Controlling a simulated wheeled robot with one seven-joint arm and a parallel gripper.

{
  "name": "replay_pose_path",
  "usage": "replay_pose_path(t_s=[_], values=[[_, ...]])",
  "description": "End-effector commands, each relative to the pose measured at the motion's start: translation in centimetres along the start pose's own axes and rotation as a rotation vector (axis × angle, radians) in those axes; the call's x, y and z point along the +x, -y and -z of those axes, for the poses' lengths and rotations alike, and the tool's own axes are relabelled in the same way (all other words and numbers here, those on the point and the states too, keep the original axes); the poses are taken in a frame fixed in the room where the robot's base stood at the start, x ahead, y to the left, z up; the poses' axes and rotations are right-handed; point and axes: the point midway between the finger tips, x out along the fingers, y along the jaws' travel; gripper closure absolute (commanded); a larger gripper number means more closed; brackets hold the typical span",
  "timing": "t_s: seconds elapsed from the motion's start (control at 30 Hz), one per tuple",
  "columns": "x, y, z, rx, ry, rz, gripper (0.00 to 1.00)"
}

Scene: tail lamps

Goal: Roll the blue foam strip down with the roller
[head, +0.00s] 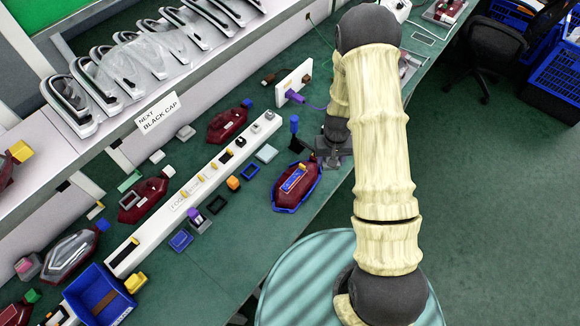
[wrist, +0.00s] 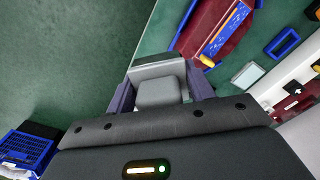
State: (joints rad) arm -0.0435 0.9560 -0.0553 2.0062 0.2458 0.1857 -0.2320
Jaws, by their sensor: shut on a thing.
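A dark red tail lamp (head: 283,199) with a blue rim lies near the bench's front edge. A blue foam strip (head: 292,181) with orange marks runs along its top; it also shows in the wrist view (wrist: 224,32). My gripper (head: 333,154) is right of and behind the lamp in the head view, apart from it. It is shut on a grey block-like piece (wrist: 158,92), seen between the fingers in the wrist view, which seems to be the roller. Its rolling part cannot be made out. My arm hides part of this area in the head view.
A blue-handled tool (head: 294,125) stands left of my gripper. A long white rail (head: 200,188) with small parts runs behind the lamp. A purple plug with a cable (head: 294,97) sits at the white socket board. Green floor lies beyond the bench edge.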

Motion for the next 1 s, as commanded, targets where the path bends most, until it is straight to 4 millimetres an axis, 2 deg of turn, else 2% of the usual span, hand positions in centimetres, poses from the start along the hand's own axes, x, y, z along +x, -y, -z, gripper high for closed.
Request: replay_pose_path(t_s=[0.17,0.27,0.5,0.6,0.7,1.0], values=[[-0.1,0.4,0.0,0.018,0.0,0.001,0.73],[-0.1,2.0,-0.1,0.084,0.002,0.002,0.73],[0.0,9.2,-0.9,0.443,0.005,0.003,0.73],[0.2,11.8,-1.5,0.592,0.002,0.001,0.73],[0.5,13.3,-1.9,0.687,0.0,0.0,0.73],[0.7,13.7,-2.0,0.725,-0.001,0.0,0.73]])
